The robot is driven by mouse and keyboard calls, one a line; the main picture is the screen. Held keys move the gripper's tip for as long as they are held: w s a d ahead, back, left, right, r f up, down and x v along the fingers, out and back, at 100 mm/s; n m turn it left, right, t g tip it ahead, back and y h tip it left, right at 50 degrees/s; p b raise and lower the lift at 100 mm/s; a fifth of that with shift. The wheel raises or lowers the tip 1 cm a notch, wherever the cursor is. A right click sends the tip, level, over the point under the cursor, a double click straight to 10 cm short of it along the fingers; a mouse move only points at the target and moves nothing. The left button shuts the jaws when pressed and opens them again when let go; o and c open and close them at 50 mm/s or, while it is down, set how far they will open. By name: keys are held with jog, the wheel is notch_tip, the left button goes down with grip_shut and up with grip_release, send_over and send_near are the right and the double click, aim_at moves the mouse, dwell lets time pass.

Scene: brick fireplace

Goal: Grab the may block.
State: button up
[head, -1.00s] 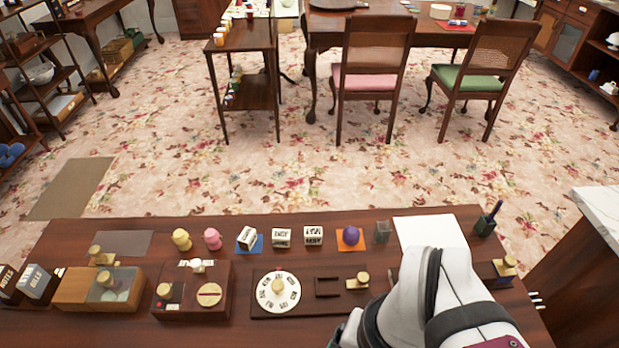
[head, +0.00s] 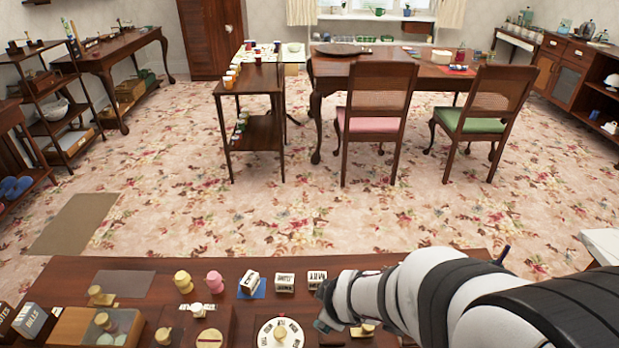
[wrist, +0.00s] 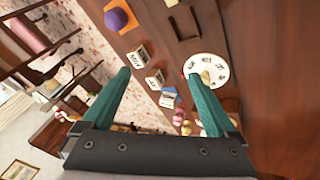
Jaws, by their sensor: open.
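Three white lettered blocks stand in a row on the dark wooden desk. The right block (head: 317,279) has dark letters that look like MAY, though small and blurred; it also shows in the wrist view (wrist: 138,56). The middle block (head: 284,283) stands beside it, and the left block (head: 250,281) sits on a blue mat. My gripper (head: 326,312) is open and empty, in front of the right block in the head view. In the wrist view its two green fingers (wrist: 158,76) are spread, with the blocks showing beyond them.
A yellow piece (head: 183,281) and a pink piece (head: 215,281) stand left of the blocks. A white dial (head: 280,334) lies nearer me. A purple ball (wrist: 116,18) on an orange mat lies beyond the right block. Desk between these is clear.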

aim_at(317, 274)
jog(key=w+f+n+t, duration=0.1)
jog(key=w+f+n, duration=0.1)
jog(key=n, duration=0.1)
jog(key=w+f+n+t+h, duration=0.1)
jog(key=w+f+n, duration=0.1)
jog(key=w+n, duration=0.1)
jog(key=w+f+n+t, duration=0.1)
jog(key=w+f+n, duration=0.1)
jog(key=n, duration=0.3)
jog(key=shift+w+a+f+t, duration=0.2)
jog(key=shift+w+f+t, duration=0.2)
jog(key=shift+w, duration=0.2)
jog(key=f+n+t, duration=0.1)
jog(key=n, duration=0.2)
jog(key=w+f+n+t, duration=0.1)
jog(key=n, duration=0.2)
jog(key=w+f+n, duration=0.1)
jog(key=n, duration=0.2)
jog(key=shift+a+f+t+h, duration=0.25)
jog(key=shift+a+t+h, duration=0.05)
jog(key=shift+a+t, duration=0.1)
jog(key=n, duration=0.2)
jog(key=f+n+t, duration=0.1)
jog(key=n, duration=0.1)
jog(key=shift+a, duration=0.3)
jog(key=x, duration=0.7)
jog(key=shift+w, duration=0.15)
jog(key=shift+r, duration=0.1)
jog(key=c, duration=1.4)
